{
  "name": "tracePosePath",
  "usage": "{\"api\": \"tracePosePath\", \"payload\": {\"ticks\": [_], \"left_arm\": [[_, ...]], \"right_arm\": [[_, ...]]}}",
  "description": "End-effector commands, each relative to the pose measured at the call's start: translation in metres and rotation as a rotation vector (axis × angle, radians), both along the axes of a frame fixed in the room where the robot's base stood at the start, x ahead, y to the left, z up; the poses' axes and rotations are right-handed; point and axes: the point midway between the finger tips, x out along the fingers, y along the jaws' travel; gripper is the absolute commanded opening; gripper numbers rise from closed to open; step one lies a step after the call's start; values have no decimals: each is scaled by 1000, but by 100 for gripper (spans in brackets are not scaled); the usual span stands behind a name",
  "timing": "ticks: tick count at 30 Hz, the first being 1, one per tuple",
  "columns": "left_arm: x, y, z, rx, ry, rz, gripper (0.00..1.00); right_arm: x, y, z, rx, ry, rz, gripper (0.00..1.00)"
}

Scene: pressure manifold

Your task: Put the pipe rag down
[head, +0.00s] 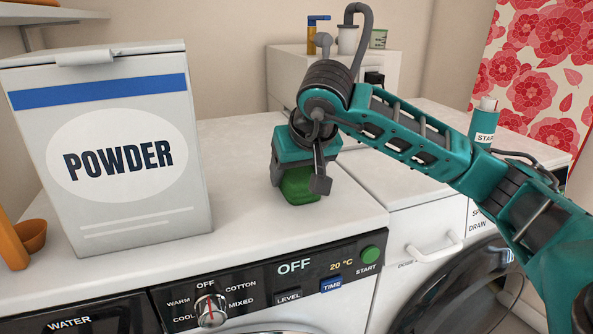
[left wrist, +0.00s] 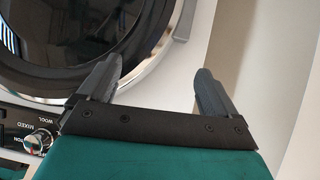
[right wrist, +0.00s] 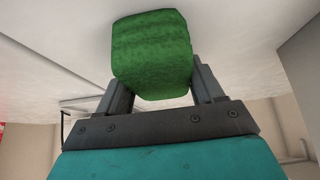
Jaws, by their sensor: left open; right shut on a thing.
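The pipe rag, a folded green cloth (head: 300,187), is at the white worktop above the washing machine, right of the powder box. My right gripper (head: 298,172) points down and is shut on it. In the right wrist view the rag (right wrist: 152,55) sits between the two fingers (right wrist: 160,88), close to the white surface. I cannot tell whether it touches the surface. My left gripper (left wrist: 155,90) is open and empty in the left wrist view, in front of a machine's round door.
A large powder box (head: 124,150) stands left on the worktop (head: 235,215). An orange cup (head: 28,237) is at the far left. A white cabinet (head: 283,75) with bottles stands behind; a teal bottle (head: 483,120) is at right. Worktop around the rag is clear.

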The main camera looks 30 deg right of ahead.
Motion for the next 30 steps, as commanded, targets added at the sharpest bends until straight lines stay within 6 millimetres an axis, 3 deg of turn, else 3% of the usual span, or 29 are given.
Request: {"api": "tracePosePath", "payload": {"ticks": [1, 2, 9, 20, 30], "left_arm": [[0, 0, -3, 0, 0, 0, 92], [0, 0, -2, 0, 1, 0, 92], [0, 1, -2, 2, 1, 1, 92], [1, 3, 2, 7, -3, 4, 92], [1, 9, 14, 17, -9, 12, 92]], "right_arm": [[0, 0, -3, 0, 0, 0, 37], [0, 0, -3, 0, 0, 0, 68], [0, 0, -2, 0, 1, 0, 91], [-1, 0, 6, 0, -1, 0, 92], [-36, 9, 65, -1, -4, 1, 92]]}}
